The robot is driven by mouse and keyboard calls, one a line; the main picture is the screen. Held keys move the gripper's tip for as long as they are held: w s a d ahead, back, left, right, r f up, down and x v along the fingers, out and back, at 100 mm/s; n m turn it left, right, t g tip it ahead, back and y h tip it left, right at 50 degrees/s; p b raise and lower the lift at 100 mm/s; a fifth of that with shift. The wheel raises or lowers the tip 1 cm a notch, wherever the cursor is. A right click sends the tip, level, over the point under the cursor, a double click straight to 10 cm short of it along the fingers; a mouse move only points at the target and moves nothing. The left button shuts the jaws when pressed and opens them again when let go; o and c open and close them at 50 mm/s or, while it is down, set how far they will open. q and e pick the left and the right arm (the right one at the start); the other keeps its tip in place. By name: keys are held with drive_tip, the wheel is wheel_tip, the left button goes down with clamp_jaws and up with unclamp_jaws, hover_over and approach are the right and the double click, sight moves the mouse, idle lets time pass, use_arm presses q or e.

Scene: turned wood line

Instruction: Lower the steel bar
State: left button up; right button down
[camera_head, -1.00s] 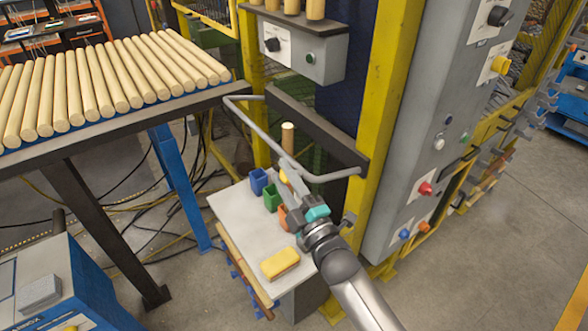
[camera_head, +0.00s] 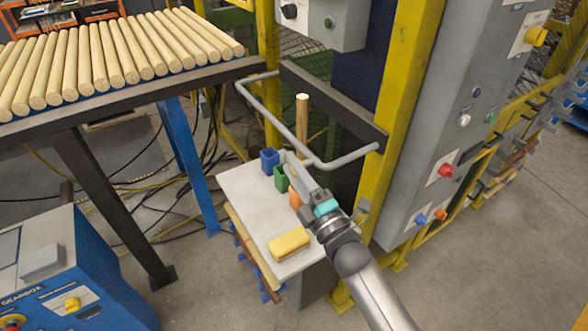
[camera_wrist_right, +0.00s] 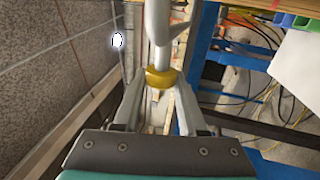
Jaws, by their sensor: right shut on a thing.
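The steel bar (camera_head: 277,125) is a grey U-shaped bar that sticks out from a dark beam on the yellow frame, around an upright wooden rod. My right gripper (camera_head: 290,163) is at the bar's front stretch, above the small table. In the head view the fingers partly hide the grip point. My left gripper is not in view.
A small grey table (camera_head: 245,190) below holds a blue cup (camera_head: 269,160), a green cup (camera_head: 281,178), an orange cup and a yellow sponge (camera_head: 289,243). A rack of turned wood rods (camera_head: 120,50) stands at left. A control cabinet (camera_head: 430,130) stands close on the right.

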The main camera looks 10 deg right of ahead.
drive_tip(key=shift+f, duration=0.15)
drive_tip(key=c, duration=0.8)
unclamp_jaws()
drive_tip(key=shift+w, duration=0.1)
drive_tip(key=shift+o, duration=0.2)
drive_tip(key=v, duration=1.5)
drive_tip(key=shift+f, duration=0.1)
